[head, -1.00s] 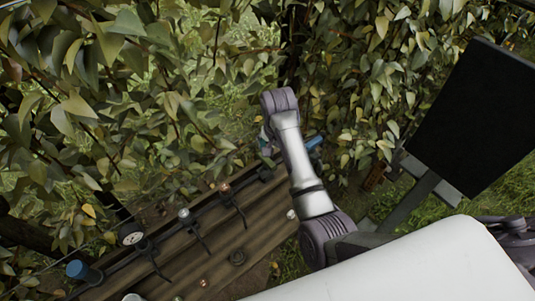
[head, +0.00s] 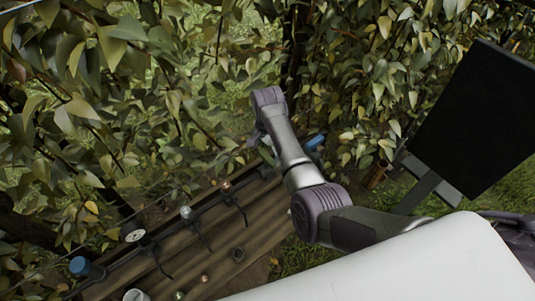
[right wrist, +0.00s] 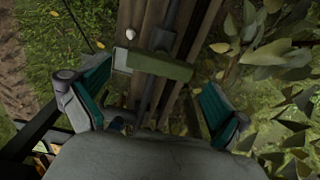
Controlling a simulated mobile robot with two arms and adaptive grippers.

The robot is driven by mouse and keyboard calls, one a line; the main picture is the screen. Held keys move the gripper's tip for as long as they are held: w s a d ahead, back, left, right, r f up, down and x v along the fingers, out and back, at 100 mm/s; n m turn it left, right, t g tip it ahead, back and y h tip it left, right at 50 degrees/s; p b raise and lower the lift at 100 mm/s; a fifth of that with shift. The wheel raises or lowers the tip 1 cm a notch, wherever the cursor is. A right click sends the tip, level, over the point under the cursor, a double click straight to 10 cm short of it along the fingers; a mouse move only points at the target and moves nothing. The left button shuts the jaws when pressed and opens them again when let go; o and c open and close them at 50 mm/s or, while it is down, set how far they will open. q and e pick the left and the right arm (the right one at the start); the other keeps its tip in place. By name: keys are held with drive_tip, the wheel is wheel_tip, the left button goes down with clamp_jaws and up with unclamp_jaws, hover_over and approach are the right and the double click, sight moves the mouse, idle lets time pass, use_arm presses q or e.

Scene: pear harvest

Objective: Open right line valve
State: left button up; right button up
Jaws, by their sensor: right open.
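The irrigation line runs along a brown wooden board (head: 215,240), with a round gauge (head: 134,236) and several small valves, such as one with a pale top (head: 186,212) and one with a reddish top (head: 226,186). My right gripper (head: 262,138) is over the board's far right end, mostly hidden by my wrist. In the right wrist view, its teal-padded fingers (right wrist: 150,104) are wide apart on either side of the board and pipe. A dull green crosspiece (right wrist: 165,66) lies across the pipe, just ahead of the fingers. I cannot tell which part is the right line valve. My left gripper is out of view.
Dense leafy branches (head: 120,120) hang behind and above the board. Blue ends show on the line at the left (head: 79,266) and right (head: 314,142). A dark panel (head: 475,120) stands at the right. Leaves (right wrist: 275,60) are close to the gripper's right side.

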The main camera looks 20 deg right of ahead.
sight(268, 159)
drive_tip(key=shift+f, duration=1.2)
drive_tip(key=c, duration=1)
